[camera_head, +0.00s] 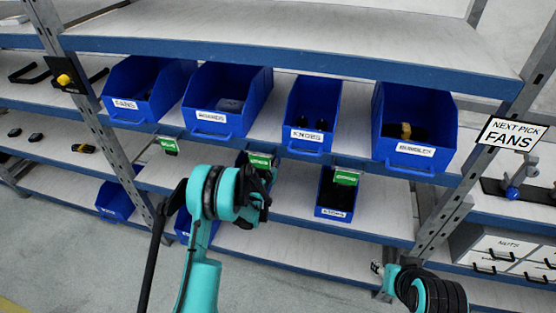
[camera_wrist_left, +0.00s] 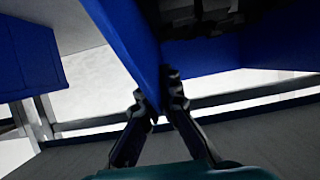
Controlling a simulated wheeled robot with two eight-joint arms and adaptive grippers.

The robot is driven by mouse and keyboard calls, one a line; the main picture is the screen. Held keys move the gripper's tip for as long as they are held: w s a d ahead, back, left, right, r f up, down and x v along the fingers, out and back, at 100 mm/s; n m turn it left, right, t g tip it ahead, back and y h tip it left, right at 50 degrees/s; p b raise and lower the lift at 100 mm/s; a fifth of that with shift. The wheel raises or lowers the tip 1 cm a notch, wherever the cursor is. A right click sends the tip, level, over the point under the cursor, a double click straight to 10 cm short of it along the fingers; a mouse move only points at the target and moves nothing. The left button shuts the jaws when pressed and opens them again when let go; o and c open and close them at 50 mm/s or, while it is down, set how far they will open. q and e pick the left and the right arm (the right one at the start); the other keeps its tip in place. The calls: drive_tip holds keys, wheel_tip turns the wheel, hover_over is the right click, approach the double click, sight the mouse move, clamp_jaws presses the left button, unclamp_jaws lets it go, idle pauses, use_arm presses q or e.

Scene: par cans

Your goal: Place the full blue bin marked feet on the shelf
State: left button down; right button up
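Several blue bins with dark contents stand on the middle and lower shelves. I cannot read the word feet on any label. My left gripper (camera_head: 257,205) is at the front of a lower-shelf blue bin (camera_head: 257,172), which my arm largely hides, along with any label. In the left wrist view, the left gripper (camera_wrist_left: 157,103) has its fingers on either side of a blue bin wall (camera_wrist_left: 128,45), pinching its edge. Dark items fill this bin. My right arm shows at the lower right of the head view, but its gripper is not clear.
The middle shelf (camera_head: 355,155) holds bins labelled FANS (camera_head: 150,92), KNOBS (camera_head: 312,115) and others. Another lower bin (camera_head: 336,195) stands to the right. The top shelf (camera_head: 290,25) looks bare. A sign (camera_head: 511,135) reads NEXT PICK FANS. Metal posts flank the bay.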

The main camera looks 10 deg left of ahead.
use_arm(q)
drive_tip(key=f+b, duration=0.1)
drive_tip(key=f, duration=0.2)
drive_tip(key=shift+s+f+b, duration=0.1)
drive_tip(key=shift+s+b, duration=0.1)
drive_tip(key=shift+b, duration=0.1)
drive_tip(key=shift+w+f, duration=0.1)
drive_tip(key=shift+w, duration=0.05)
drive_tip(key=c, duration=1.7)
unclamp_jaws()
